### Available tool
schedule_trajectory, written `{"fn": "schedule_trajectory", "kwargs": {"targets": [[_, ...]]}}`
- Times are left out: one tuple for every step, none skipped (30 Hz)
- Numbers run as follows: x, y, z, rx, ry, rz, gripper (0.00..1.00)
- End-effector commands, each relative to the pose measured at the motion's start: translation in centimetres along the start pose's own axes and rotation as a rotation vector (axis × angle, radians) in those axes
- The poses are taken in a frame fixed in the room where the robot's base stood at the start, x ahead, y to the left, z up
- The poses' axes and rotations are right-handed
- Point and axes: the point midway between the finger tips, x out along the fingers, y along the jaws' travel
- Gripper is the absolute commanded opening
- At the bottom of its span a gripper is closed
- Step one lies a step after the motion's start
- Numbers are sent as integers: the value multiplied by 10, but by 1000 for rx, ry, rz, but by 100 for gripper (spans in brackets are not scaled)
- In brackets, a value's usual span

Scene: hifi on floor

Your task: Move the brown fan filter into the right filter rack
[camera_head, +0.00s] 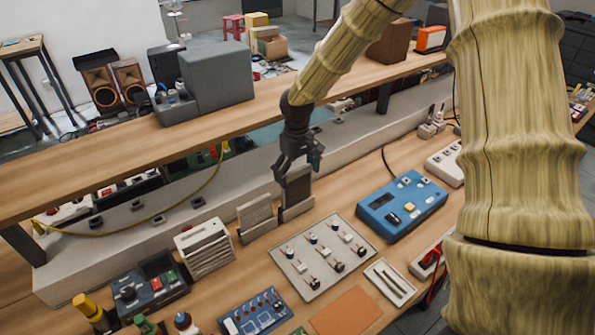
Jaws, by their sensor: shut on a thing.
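My gripper (297,166) points down at the middle of the bench and is shut on a dark brownish, flat panel, the fan filter (298,188). The filter stands upright, with its lower edge at a light grey rack (297,211), the right one of two. It appears to be partly inside that rack, but how deep it sits cannot be told. The left rack (256,230) stands beside it and holds a grey panel (255,211). The fingertips are partly hidden by the filter's top.
A white slatted block (205,247) stands left of the racks. A grey switch panel (322,256) lies in front, and a blue device (402,206) is to the right. A raised wooden shelf (240,118) runs behind my gripper. A yellow cable (190,197) hangs at left.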

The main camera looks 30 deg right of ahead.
Motion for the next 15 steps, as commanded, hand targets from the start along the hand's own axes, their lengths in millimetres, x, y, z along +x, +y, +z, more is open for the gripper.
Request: {"fn": "schedule_trajectory", "kwargs": {"targets": [[2,0,0,0,-1,0,75],[3,0,0,0,-1,0,75],[4,0,0,0,-1,1,75],[5,0,0,0,-1,1,75],[6,0,0,0,-1,1,75],[7,0,0,0,-1,1,75],[8,0,0,0,-1,1,75],[9,0,0,0,-1,1,75],[10,0,0,0,-1,1,75],[11,0,0,0,-1,1,75],[12,0,0,0,0,1,75],[13,0,0,0,0,1,75],[14,0,0,0,0,1,75],[15,0,0,0,0,1,75],[16,0,0,0,0,1,75]]}}
